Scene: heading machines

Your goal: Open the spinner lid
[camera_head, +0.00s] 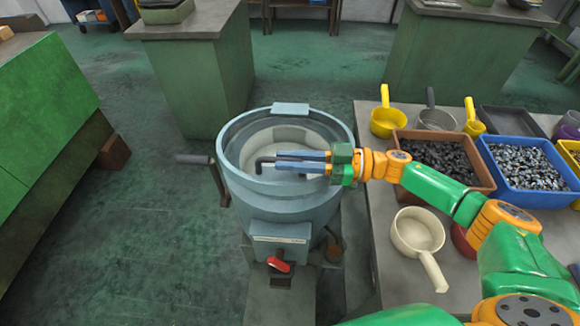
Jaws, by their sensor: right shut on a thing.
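The spinner (285,205) is a blue-grey round drum in the middle of the view, on a grey stand. A pale, round surface (290,135) shows inside its rim; I cannot tell clearly whether it is the lid or the inside of the drum. A light blue tab (291,109) sits on the back rim. My right gripper (298,161) reaches in from the right over the drum top. Its blue fingers are shut on a dark bent handle (264,161), whose hooked end sticks out to the left. The fingers hide most of the handle. My left gripper is out of view.
A dark side bar (194,159) juts left from the drum, and a red switch (279,264) is on its front. The right table holds a brown bin (402,142), a blue bin (490,160), scoops and a cream pan (418,233).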

